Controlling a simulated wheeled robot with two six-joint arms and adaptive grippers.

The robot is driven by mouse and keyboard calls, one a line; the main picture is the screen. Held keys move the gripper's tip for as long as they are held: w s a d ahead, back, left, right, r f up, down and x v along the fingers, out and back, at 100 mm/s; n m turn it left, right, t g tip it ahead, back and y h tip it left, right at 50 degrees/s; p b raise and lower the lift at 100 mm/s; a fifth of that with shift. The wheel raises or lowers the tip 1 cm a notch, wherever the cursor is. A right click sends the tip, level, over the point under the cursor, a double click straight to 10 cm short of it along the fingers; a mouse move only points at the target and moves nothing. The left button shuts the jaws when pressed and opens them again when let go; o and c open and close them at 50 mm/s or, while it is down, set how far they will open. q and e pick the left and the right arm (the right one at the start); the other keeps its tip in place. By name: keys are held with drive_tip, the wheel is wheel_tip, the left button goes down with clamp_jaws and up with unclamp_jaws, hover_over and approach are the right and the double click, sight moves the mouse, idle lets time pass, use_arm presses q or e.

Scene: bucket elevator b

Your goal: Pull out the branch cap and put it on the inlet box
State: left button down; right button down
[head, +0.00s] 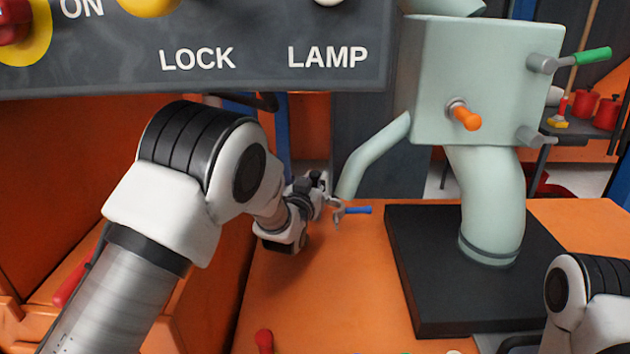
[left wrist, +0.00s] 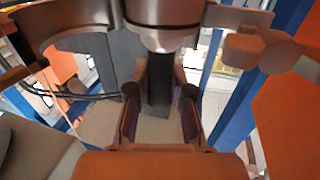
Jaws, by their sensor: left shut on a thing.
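The pale green inlet box (head: 485,85) stands at the upper right of the head view on a thick curved pipe. A thinner branch pipe (head: 372,158) slopes down to the left from it. My left gripper (head: 333,204) is at the branch's lower end, shut on a small grey piece with a blue handle (head: 357,210), which looks like the branch cap. The fingers partly hide it, and I cannot tell whether it is still in the pipe. The left wrist view shows the dark fingers (left wrist: 160,105) close up; the held piece is unclear there. My right gripper is not in view.
A dark control panel (head: 250,65) overhangs the upper left. A black base plate (head: 425,285) carries the pipe on the orange table (head: 320,300). An orange knob (head: 466,118) and a green handle (head: 592,57) stick out from the box. The table's front left is mostly clear.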

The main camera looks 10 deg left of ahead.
use_arm(q)
drive_tip(key=shift+r+p, duration=0.65)
drive_tip(key=shift+r, duration=0.05)
